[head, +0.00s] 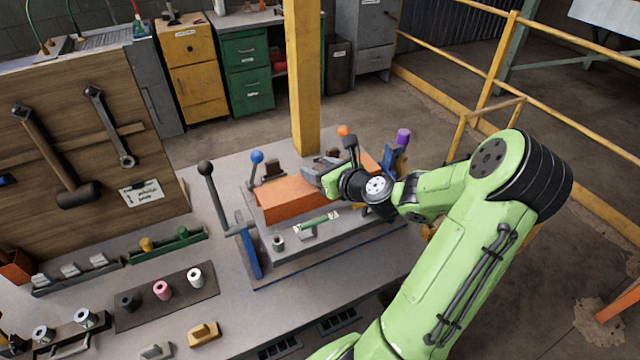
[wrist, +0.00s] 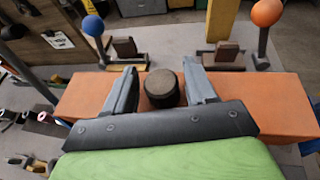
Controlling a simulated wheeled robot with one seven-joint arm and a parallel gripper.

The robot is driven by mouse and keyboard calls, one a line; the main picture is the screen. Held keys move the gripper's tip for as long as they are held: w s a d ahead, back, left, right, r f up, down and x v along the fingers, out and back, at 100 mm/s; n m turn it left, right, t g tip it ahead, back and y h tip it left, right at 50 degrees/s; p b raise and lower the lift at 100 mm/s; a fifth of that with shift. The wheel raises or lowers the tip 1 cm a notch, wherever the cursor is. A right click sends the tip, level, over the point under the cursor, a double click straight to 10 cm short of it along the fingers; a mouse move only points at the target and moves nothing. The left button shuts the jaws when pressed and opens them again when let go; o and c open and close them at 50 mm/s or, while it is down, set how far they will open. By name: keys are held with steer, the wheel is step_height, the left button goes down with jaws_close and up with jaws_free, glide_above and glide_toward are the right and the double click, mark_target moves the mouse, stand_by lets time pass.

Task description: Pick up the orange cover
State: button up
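The orange cover (head: 290,198) is a long orange block lying on a grey fixture on the bench. My gripper (head: 328,176) is over its middle and hides part of it. In the wrist view the orange cover (wrist: 85,97) runs across the picture, with a dark round knob (wrist: 164,88) on top. My gripper (wrist: 160,78) is open, one finger on each side of the knob. A gap shows between the knob and each finger. Whether the fingers touch the cover's surface cannot be told.
A blue-balled lever (head: 257,158) and an orange-balled lever (head: 344,131) stand behind the cover. A black-balled lever (head: 206,170) stands at left, a purple-topped part (head: 403,137) at right. A yellow post (head: 304,80) rises behind the bench. Small parts lie at front left.

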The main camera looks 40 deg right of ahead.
steer(key=c, duration=0.9)
